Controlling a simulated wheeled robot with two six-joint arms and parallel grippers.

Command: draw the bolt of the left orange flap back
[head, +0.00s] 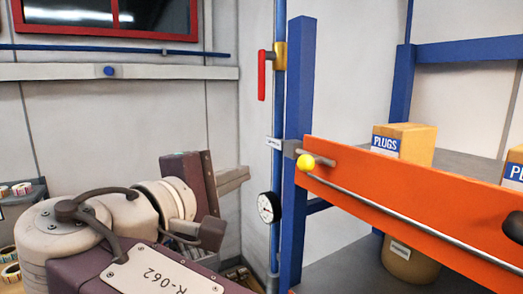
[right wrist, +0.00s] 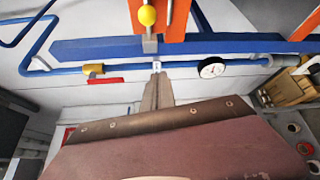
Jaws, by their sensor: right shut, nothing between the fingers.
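The orange flap (head: 400,205) spans the right of the head view, and its end shows at the top of the right wrist view (right wrist: 180,18). A yellow ball knob (head: 306,161) sits at the flap's left end; it also shows in the right wrist view (right wrist: 147,15). A grey bracket (head: 290,149) on the blue post is beside the knob. Whether the bolt sits inside it is too small to tell. My right gripper (head: 240,177) is shut and empty, left of the post and apart from the knob. Its fingers also show in the right wrist view (right wrist: 158,85). My left gripper is out of view.
A blue upright post (head: 297,80) and a blue pipe with a gauge (head: 268,207) and red-handled valve (head: 262,75) stand between my gripper and the flap. Boxes marked PLUGS (head: 415,143) stand behind the flap. A silver rod (head: 400,217) runs along its front.

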